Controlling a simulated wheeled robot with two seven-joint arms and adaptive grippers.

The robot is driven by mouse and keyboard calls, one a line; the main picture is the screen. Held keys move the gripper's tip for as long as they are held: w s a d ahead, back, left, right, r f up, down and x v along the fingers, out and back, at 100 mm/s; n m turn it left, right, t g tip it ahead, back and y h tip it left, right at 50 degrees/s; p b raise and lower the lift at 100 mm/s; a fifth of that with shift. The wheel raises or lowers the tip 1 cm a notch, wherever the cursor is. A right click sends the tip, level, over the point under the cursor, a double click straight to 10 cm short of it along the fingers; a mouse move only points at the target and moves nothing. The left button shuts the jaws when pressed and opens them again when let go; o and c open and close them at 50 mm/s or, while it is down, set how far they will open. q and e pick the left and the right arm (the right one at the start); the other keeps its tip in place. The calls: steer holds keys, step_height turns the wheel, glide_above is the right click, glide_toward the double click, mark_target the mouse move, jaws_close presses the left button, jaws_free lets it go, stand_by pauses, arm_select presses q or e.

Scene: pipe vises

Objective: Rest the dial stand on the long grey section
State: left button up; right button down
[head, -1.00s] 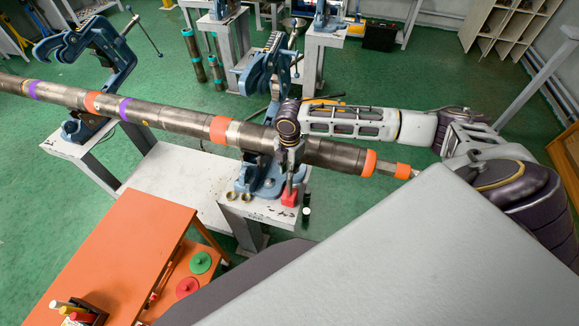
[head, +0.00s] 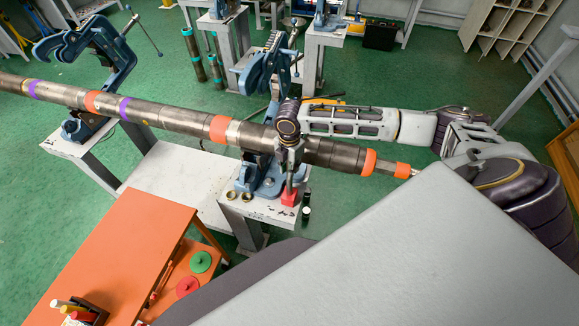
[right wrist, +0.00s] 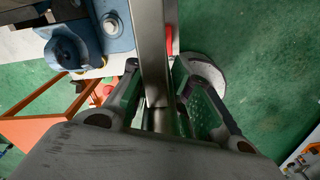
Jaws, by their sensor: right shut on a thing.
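The long grey pipe (head: 165,117) with orange and purple bands lies across the vises. Which part counts as the long grey section I cannot tell. My right gripper (head: 290,168) points down on the near side of the pipe, close to its right part. It is shut on a slim upright, apparently the post of the dial stand, whose red block-like base (head: 289,197) shows below. In the right wrist view, the fingers (right wrist: 163,118) are around a grey metal bar (right wrist: 152,50). The dial itself is not clear. My left gripper is out of view.
A blue vise (head: 267,175) stands on a white pedestal beside the gripper, another blue vise (head: 105,60) at left. Two brass rings (head: 240,196) and a small black cylinder (head: 306,213) lie near the base. An orange bench (head: 125,250) is at lower left.

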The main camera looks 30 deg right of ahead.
steer(key=shift+w+f, duration=0.1)
steer(key=shift+f, duration=0.05)
stand_by(0.7)
steer(key=c, duration=1.3)
jaws_free()
steer(key=shift+o, duration=0.2)
steer(key=shift+f, duration=0.1)
steer(key=shift+r, duration=0.25)
steer(key=shift+r+p, duration=1.15)
steer(key=shift+r, duration=2.15)
